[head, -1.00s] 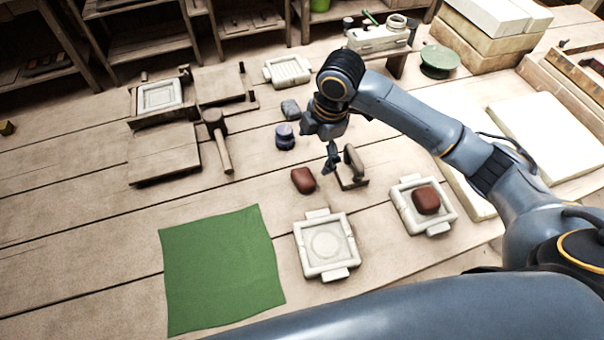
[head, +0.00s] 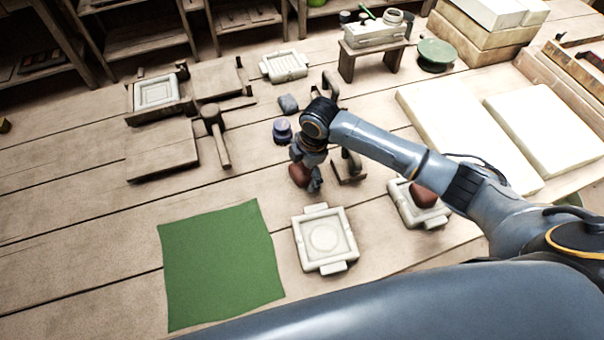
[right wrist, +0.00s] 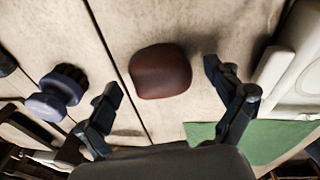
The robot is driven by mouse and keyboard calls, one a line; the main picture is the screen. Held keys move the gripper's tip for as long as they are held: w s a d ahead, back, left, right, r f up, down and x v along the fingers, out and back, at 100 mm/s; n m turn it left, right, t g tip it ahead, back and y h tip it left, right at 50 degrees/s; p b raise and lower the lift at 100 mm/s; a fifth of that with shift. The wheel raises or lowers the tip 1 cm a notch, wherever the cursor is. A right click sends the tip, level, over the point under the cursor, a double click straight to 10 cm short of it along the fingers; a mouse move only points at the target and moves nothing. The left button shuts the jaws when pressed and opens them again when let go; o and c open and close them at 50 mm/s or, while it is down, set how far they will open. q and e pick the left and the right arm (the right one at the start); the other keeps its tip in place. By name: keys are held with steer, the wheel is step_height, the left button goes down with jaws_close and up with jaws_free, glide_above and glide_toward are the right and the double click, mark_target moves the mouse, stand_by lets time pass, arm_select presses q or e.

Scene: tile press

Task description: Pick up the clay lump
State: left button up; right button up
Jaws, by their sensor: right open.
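A red-brown clay lump (head: 299,174) lies on the wooden table, partly hidden by my right gripper in the head view. In the right wrist view the clay lump (right wrist: 160,71) lies ahead of and between the two spread fingers, with no finger touching it. My right gripper (right wrist: 164,80) is open and empty; in the head view the right gripper (head: 308,184) is low, over the lump. A second clay lump (head: 423,194) sits in a white mould at the right, partly covered by my arm. My left gripper is not in view.
An empty white mould (head: 348,258) stands in front of the lump, and a green cloth (head: 220,265) lies to its left. A blue-purple knob-shaped object (head: 282,131) is behind the lump. A small wooden-handled tool (head: 350,170) stands close at right. A mallet (head: 217,138) lies farther left.

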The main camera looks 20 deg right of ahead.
steer(key=c, duration=1.5)
steer(key=shift+r, duration=0.15)
